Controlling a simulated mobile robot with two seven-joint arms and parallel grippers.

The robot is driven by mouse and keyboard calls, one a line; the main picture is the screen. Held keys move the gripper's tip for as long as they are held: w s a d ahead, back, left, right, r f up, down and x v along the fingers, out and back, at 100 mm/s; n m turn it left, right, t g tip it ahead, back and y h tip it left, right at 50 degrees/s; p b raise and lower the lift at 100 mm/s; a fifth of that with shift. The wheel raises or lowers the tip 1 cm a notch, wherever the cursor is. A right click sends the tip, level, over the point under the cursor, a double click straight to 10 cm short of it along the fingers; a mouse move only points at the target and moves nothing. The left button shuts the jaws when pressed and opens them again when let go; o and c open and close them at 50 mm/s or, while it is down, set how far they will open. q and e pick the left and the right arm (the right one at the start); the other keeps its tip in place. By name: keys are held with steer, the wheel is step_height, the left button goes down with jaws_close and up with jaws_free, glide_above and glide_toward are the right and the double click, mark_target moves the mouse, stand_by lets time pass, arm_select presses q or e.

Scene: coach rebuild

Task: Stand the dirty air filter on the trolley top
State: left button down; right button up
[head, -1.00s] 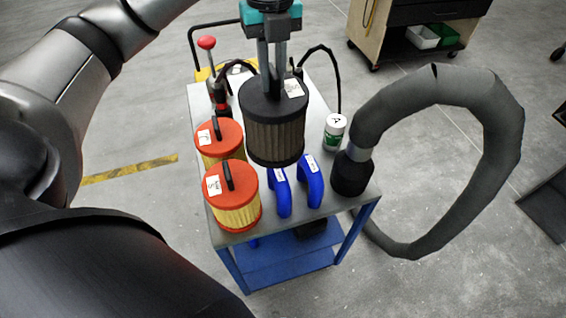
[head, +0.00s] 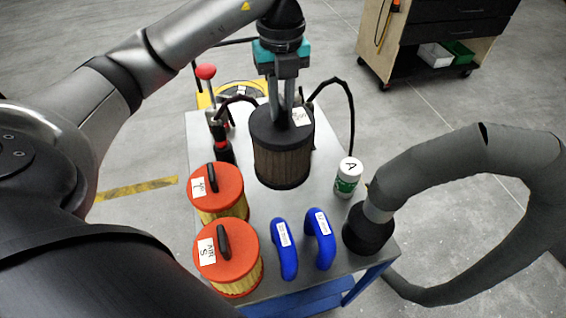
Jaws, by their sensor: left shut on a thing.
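The dirty air filter (head: 283,160) has a black cap with a white label and brown-grey pleated sides. My left gripper (head: 282,108) comes down from above, shut on the top of this filter. The filter is upright over the middle of the grey trolley top (head: 336,258), behind the blue hoses. I cannot tell whether its base touches the surface. My right gripper is not in view.
Two red-capped yellow filters (head: 216,190) (head: 228,255) stand at the trolley's left. Two blue hoses (head: 285,250) (head: 320,240) lie in front. A white-and-green canister (head: 348,177) and a grey ducting hose (head: 440,165) are at right. A red-knobbed tool (head: 222,140) stands back left.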

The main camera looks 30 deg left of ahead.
arm_select(q)
step_height(320, 180, down, 10)
steer(key=shift+f+b, duration=0.2)
steer(key=shift+b, duration=0.4)
step_height(320, 180, down, 4)
steer(key=shift+f, duration=0.1)
steer(key=c, duration=0.8)
jaws_free()
steer(key=shift+c, duration=0.2)
step_height(320, 180, up, 12)
steer(key=shift+p, duration=0.3)
